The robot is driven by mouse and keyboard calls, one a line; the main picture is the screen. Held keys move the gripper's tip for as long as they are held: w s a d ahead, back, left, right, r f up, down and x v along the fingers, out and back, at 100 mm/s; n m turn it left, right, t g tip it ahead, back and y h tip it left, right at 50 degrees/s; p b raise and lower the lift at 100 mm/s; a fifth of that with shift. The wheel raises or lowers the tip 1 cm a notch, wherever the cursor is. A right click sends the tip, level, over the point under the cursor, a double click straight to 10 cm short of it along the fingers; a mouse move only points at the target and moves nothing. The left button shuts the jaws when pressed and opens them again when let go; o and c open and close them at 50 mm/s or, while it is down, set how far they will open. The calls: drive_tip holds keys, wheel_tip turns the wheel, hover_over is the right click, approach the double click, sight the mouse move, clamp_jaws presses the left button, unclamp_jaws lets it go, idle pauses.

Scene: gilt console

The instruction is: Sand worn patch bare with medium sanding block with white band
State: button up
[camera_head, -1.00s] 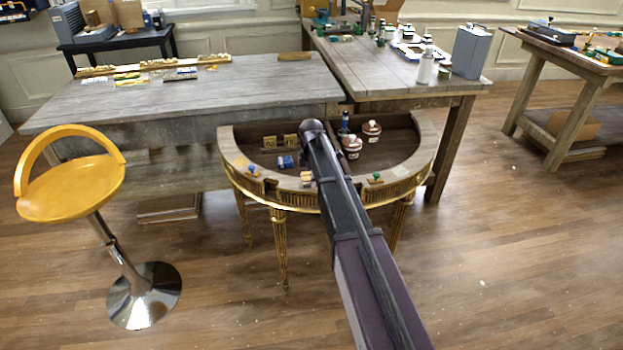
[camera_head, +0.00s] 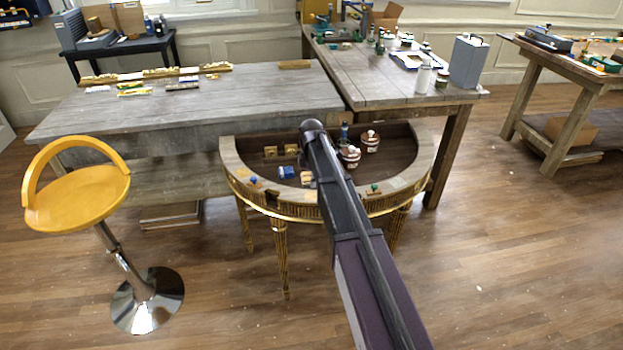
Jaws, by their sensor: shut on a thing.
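The half-round gilt console (camera_head: 424,165) stands in the middle, with a wooden rim around a dark recessed inside. Pale patches show on its rim, one at the left (camera_head: 242,172) and one at the front right (camera_head: 397,183); I cannot tell which is the worn patch. A blue block (camera_head: 288,172) and two tan blocks (camera_head: 270,152) lie inside at the left. A small tan and white item (camera_head: 307,178) shows beside my arm. I cannot make out a white-banded sanding block. My dark arm reaches over the console's front and hides its middle. My gripper is hidden.
Inside the console stand two brown-and-white jars (camera_head: 371,143) and a dark blue bottle (camera_head: 344,132). Small blue (camera_head: 253,180) and green (camera_head: 374,188) knobbed items sit on the rim. A yellow stool (camera_head: 80,198) stands left. Grey benches (camera_head: 200,105) close off the back. Front floor is clear.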

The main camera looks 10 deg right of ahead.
drive_tip(key=shift+r+p, duration=1.55)
